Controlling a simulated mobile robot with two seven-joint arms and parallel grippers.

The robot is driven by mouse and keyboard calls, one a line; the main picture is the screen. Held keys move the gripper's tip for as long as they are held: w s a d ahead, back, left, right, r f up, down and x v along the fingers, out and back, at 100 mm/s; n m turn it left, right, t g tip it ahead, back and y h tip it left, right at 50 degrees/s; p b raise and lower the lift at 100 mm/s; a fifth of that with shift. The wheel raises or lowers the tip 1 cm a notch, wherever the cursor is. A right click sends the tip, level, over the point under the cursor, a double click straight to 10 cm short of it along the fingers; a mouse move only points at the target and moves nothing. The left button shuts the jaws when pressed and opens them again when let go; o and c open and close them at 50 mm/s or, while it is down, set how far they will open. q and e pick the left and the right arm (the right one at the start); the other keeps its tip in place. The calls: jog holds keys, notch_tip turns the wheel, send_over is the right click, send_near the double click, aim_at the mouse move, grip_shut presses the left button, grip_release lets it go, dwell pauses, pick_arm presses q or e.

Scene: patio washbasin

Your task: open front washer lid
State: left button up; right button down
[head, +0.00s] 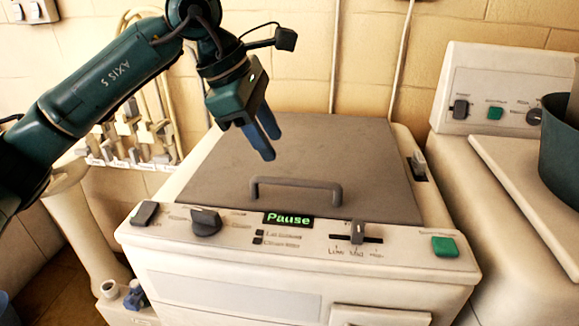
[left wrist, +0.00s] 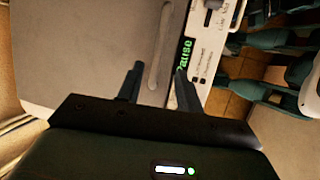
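The front washer (head: 222,290) is a cream top-loader with a flat grey lid (head: 330,145) lying shut on top. A grey bar handle (head: 297,183) stands near the lid's front edge. In the left wrist view the lid (left wrist: 85,40) and handle (left wrist: 166,45) show ahead of the fingers. My left gripper (head: 268,147) hangs above the left part of the lid, behind and left of the handle, fingers pointing down. In the left wrist view the gripper (left wrist: 158,85) has its fingers apart with nothing between them. My right gripper is not in view.
The front panel has knobs, a slider (head: 358,232), a green button (head: 445,246) and a lit "Pause" display (head: 288,219). A second cream machine (head: 515,175) with a dark green tub (head: 560,150) stands at the right.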

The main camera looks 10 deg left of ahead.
aim_at(294, 179)
pick_arm(q)
jog(key=x, duration=0.8)
jog(key=shift+d+f+p, duration=0.15)
jog(key=shift+p, duration=0.2)
grip_shut()
